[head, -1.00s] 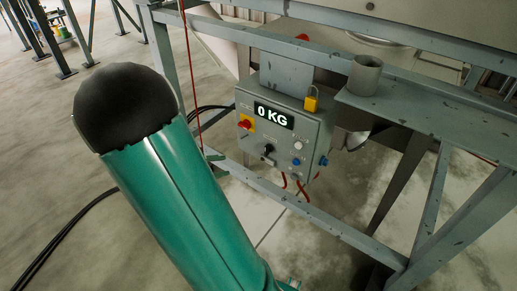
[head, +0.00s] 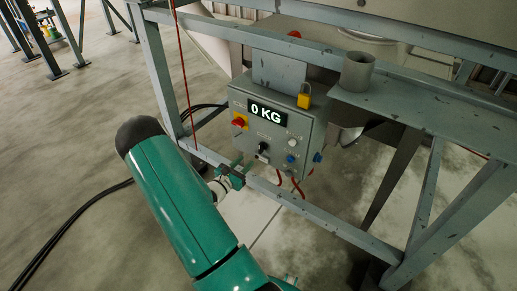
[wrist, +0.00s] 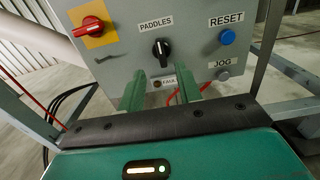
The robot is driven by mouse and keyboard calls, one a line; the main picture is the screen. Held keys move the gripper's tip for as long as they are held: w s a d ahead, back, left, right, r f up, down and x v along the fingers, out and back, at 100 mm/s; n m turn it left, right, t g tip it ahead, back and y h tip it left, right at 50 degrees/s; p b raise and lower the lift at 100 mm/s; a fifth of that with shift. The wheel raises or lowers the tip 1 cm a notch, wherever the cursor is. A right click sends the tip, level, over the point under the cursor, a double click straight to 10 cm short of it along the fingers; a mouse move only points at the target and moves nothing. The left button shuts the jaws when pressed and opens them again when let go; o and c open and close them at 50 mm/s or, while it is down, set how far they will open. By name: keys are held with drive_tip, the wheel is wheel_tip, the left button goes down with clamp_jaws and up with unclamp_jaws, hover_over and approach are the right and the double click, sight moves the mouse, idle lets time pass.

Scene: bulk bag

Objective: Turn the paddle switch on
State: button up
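The paddle switch (wrist: 161,50) is a black rotary knob with a pale pointer line, under the label PADDLES in the wrist view. Its pointer looks about upright. It also shows in the head view (head: 263,149) low on the grey control box (head: 310,125). My gripper (wrist: 160,90) has its two green fingers spread, with nothing between them. The fingers are below the knob in the wrist view, apart from it. In the head view my gripper (head: 240,172) is just left of and below the box's lower left corner.
A red rotary switch (wrist: 91,27) on a yellow plate sits left of the knob. A blue RESET button (wrist: 227,37) and a grey JOG button (wrist: 223,75) are to the right. A yellow padlock (head: 304,99) hangs on top. Steel frame beams (head: 320,218) run below and beside the box.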

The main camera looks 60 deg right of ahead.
sight(259, 147)
drive_tip(key=d, duration=0.3)
drive_tip(key=s+d, duration=0.1)
drive_tip(key=d, duration=0.6)
drive_tip(key=shift+s, duration=0.3)
drive_tip(key=shift+c, duration=0.2)
drive_tip(key=c, duration=0.6)
